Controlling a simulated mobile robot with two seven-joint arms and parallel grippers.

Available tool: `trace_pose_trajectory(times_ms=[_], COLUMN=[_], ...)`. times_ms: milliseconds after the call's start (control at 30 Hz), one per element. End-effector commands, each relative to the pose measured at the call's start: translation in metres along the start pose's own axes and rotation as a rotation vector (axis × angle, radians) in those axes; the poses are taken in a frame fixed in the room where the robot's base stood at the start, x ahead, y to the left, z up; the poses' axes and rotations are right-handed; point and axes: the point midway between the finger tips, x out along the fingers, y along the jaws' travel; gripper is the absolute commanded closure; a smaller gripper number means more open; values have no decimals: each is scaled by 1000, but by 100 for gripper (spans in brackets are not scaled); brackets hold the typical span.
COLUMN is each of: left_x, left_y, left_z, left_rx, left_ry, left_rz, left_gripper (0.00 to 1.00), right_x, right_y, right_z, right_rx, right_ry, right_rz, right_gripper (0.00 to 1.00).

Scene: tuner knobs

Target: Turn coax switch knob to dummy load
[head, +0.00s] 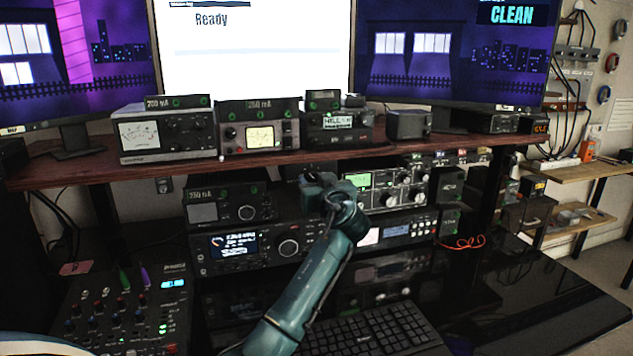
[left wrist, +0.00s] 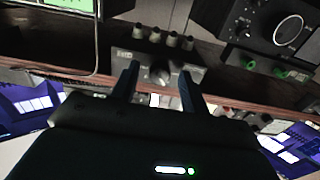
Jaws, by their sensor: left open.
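The coax switch (left wrist: 148,58) is a small dark box with a row of several round connectors on it, seen upside down in the left wrist view. Its rounded grey knob (left wrist: 160,75) shows between the fingers of my left gripper (left wrist: 159,70). The fingers are open, one on either side of the knob; I cannot tell whether they touch it. The knob's pointer and labels are too dark to read. In the head view my left gripper (head: 318,183) reaches under the wooden shelf, and my arm hides the switch. My right gripper is not in view.
The wooden shelf (head: 65,171) with several meters on it lies just above my gripper. A keyboard (head: 375,332) and mixer (head: 120,310) are in front.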

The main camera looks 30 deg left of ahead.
Motion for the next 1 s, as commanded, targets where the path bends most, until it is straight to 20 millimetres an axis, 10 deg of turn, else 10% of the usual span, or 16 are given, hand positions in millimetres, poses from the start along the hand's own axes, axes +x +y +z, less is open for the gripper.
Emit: trace_pose_trajectory(times_ms=[1000], left_x=[0], left_y=[0], left_z=[0], left_rx=[21], left_ry=[-1], left_rz=[0], left_gripper=[99], right_x=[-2], right_y=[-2], right_z=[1], right_rx=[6], right_ry=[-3], right_rz=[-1], right_gripper=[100])
